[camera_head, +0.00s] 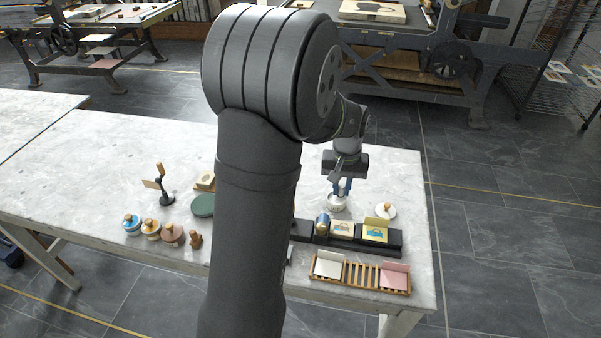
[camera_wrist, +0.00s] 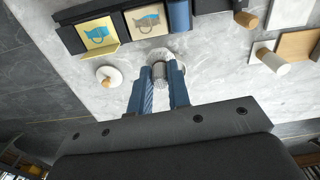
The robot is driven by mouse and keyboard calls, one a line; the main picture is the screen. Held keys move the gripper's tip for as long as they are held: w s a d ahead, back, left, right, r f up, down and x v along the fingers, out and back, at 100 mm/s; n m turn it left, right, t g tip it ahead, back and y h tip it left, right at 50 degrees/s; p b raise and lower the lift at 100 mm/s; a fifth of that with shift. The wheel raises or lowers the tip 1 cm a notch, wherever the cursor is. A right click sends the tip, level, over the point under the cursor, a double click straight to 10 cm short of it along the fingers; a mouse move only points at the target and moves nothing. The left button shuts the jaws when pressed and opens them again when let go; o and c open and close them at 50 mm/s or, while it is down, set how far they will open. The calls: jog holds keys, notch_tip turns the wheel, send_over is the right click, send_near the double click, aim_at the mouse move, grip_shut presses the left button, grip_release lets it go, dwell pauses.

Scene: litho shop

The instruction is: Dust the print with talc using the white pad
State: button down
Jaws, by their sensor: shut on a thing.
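My gripper (camera_wrist: 161,75) is shut on the pale grip of what looks like the white pad (camera_wrist: 159,84). It points down at a low round white pot (camera_head: 337,203) near the table's right side. The pad's lower end is at or in the pot; whether it touches is hidden by the fingers. The print, a yellow sheet with a blue picture (camera_head: 374,235), lies on the black base's right end, with a yellow flap upright behind it. It also shows in the wrist view (camera_wrist: 98,34). A white lid with a wooden knob (camera_head: 386,211) lies right of the pot.
A block with a similar picture (camera_head: 342,229) and a dark blue roller (camera_head: 322,225) sit left of the print. A slatted wooden rack (camera_head: 358,276) with white and pink cards stands in front. Several knobbed pots (camera_head: 151,230) stand at left.

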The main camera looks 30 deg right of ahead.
jog(key=s+d, duration=0.3)
jog(key=s, duration=0.4)
jog(key=shift+m, duration=0.4)
jog(key=shift+s+f, duration=0.1)
jog(key=shift+f, duration=4.05)
jog(key=shift+s+d, duration=0.55)
jog(key=shift+s, duration=0.05)
jog(key=shift+s+d, duration=2.4)
jog(key=shift+w+a, duration=3.05)
jog(key=shift+w, duration=0.05)
notch_tip(320, 180, up, 8)
